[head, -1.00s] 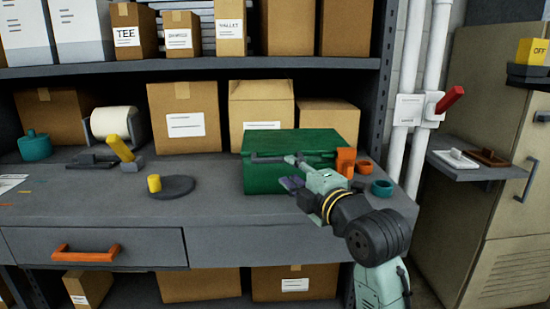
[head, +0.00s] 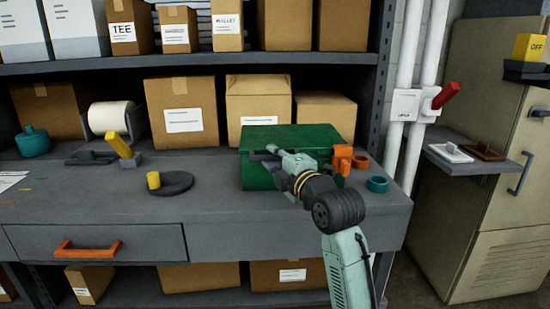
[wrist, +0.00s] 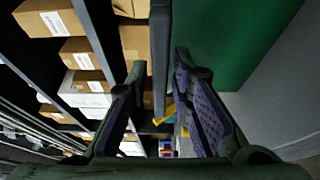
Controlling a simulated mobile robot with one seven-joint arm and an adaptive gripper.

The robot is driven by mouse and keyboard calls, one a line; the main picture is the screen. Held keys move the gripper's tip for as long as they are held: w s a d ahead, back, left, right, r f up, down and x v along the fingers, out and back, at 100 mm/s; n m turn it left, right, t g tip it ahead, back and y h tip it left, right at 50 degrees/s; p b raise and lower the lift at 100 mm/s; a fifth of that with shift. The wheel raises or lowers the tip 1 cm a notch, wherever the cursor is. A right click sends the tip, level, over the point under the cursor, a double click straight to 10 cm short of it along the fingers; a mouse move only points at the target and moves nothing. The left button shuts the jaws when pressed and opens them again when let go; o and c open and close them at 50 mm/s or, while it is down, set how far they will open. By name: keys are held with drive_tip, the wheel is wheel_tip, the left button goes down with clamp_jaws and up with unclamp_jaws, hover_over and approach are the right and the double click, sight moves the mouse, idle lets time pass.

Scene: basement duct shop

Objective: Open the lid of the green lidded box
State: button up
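The green lidded box (head: 258,176) stands on the grey workbench, and its lid (head: 310,134) looks closed. A dark grey bar runs along the box's front near the lid edge; in the wrist view this bar (wrist: 160,50) lies between my two fingers, beside the green face (wrist: 225,40). My gripper (head: 268,156) is in front of the box at about lid height, with fingers spread apart. It also shows in the wrist view (wrist: 158,68). I cannot tell whether either finger touches the bar. My arm hides the box's lower right front.
An orange block (head: 343,158) and a teal cup (head: 377,184) are right of the box. A dark round plate with a yellow knob (head: 153,180) lies to the left on the workbench (head: 215,195). Cardboard boxes (head: 258,100) stand behind. The bench front is clear.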

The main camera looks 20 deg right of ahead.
clamp_jaws()
idle(0.6)
